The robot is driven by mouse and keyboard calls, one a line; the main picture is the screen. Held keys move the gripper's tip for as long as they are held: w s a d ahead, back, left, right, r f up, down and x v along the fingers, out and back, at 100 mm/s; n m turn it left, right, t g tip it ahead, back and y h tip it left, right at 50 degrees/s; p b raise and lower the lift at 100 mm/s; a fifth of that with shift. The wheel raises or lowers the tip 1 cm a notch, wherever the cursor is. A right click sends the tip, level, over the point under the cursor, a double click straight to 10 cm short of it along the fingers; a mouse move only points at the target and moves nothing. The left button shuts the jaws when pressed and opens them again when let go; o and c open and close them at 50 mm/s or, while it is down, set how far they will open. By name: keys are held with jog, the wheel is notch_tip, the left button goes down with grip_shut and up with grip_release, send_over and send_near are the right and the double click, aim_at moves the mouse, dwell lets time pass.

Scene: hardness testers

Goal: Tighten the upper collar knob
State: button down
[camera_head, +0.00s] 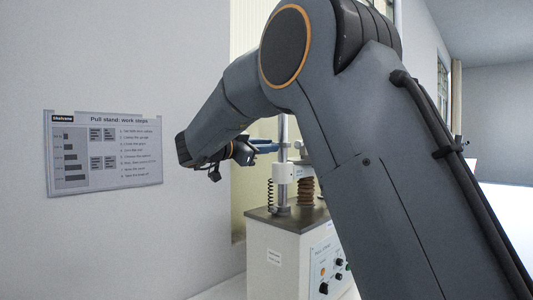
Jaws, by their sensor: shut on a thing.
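The pull stand (275,255) is a white box with a dark top plate, standing right of the wall. A bright metal column (283,130) rises from it, and a white labelled bracket (284,173) sits partway up the column. My gripper (273,147) has blue fingers and reaches from the left to the column, above the bracket. It is shut on the upper collar knob, which is too small and covered by the fingers to make out. My arm hides part of the stand's right side.
A coiled dark spring (270,195) and a copper-coloured spring (306,192) stand on the top plate. The front panel (330,266) carries several dark knobs. A work-steps sign (105,152) hangs on the left wall.

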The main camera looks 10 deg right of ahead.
jog(key=shift+f+m+b, duration=0.1)
jog(key=shift+m+b, duration=13.2)
jog(key=shift+b, duration=1)
jog(key=c, duration=1.7)
grip_release()
jog(key=shift+o, duration=0.2)
jog(key=v, duration=0.7)
jog(key=shift+s+a, duration=0.25)
jog(key=shift+a, duration=0.1)
